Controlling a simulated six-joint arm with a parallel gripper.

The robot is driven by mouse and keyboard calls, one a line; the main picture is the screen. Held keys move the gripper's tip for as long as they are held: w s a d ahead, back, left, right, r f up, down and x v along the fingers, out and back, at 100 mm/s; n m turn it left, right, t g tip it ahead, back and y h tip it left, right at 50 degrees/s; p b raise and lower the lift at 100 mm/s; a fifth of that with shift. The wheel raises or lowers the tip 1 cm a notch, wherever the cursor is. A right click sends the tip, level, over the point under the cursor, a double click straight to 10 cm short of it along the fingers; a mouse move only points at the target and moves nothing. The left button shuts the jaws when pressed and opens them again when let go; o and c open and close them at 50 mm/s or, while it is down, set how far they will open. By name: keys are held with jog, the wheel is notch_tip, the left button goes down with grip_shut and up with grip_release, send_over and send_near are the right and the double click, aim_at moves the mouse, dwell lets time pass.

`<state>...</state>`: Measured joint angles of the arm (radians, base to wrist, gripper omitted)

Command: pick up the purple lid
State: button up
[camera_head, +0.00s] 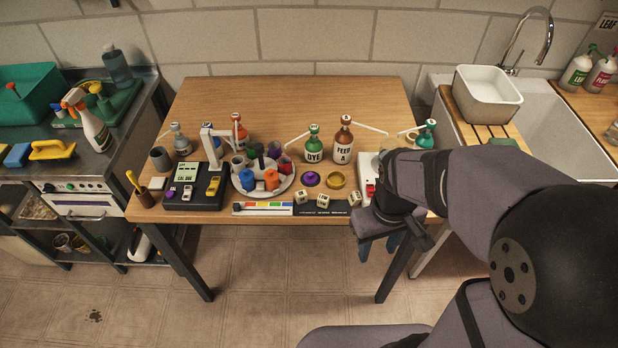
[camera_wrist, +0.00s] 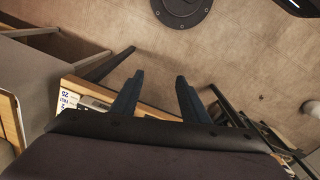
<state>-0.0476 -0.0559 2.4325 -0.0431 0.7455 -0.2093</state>
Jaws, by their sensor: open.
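The purple lid (camera_head: 311,179) is a small round piece lying on the table (camera_head: 290,95), in front of the green DYE bottle (camera_head: 313,146) and left of a yellow round piece (camera_head: 336,179). My gripper (camera_head: 378,248) is at the table's front right edge, to the right of the lid and well apart from it. In the wrist view my gripper (camera_wrist: 157,98) has its two dark blue fingers spread with nothing between them. That view shows mostly floor and the table edge; the lid is not in it.
Several dice (camera_head: 323,200) lie close in front of the lid. A brown FEED bottle (camera_head: 343,140) stands behind it. The table's back is clear.

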jog(key=w+a+f+n+t+h+b, duration=0.1)
jog(key=w+a+n+b, duration=0.15)
jog(key=w+n, duration=0.5)
jog(key=w+a+f+n+b, duration=0.1)
jog(key=w+a+n+b, duration=0.1)
jog(key=w+a+n, duration=0.35)
jog(key=n+t+h+b, duration=0.1)
jog(key=n+t+b, duration=0.25)
jog(key=n, duration=1.05)
send_near(309, 175)
jog(key=w+f, duration=0.1)
jog(key=shift+g, duration=0.45)
jog(key=shift+p+x, duration=0.65)
jog(key=shift+x, duration=3.05)
jog(key=shift+w+d, duration=0.1)
jog(key=shift+d, duration=0.05)
jog(key=shift+c, duration=0.2)
jog(key=c, duration=0.7)
